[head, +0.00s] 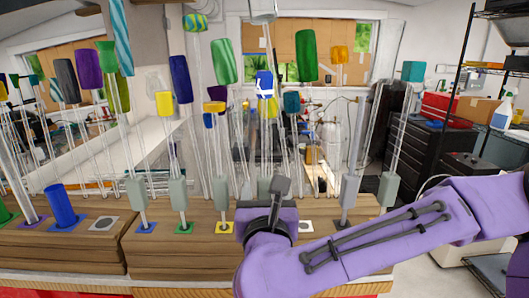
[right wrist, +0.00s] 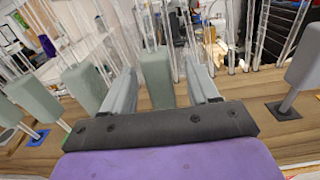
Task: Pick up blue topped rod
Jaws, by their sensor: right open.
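A rod with a bright blue top (head: 264,87), partly pale or white, stands upright among the glass rods, roughly above my right gripper in the head view. A darker blue top (head: 181,78) sits on a tall rod to its left. My right gripper (head: 279,188) is at the front of the wooden stand, and it also shows in the right wrist view (right wrist: 160,72). Its fingers are open, with a grey-green block (right wrist: 156,82) of one rod between or just beyond them. I cannot tell whether they touch it. That rod's top is outside the wrist view.
Several rods with green, purple, yellow, teal and orange tops crowd the wooden stand (head: 75,250). Grey-green blocks flank my right gripper, including one at the left (right wrist: 88,86) and one at the right (right wrist: 303,58). A short blue cylinder (head: 61,206) stands at the left.

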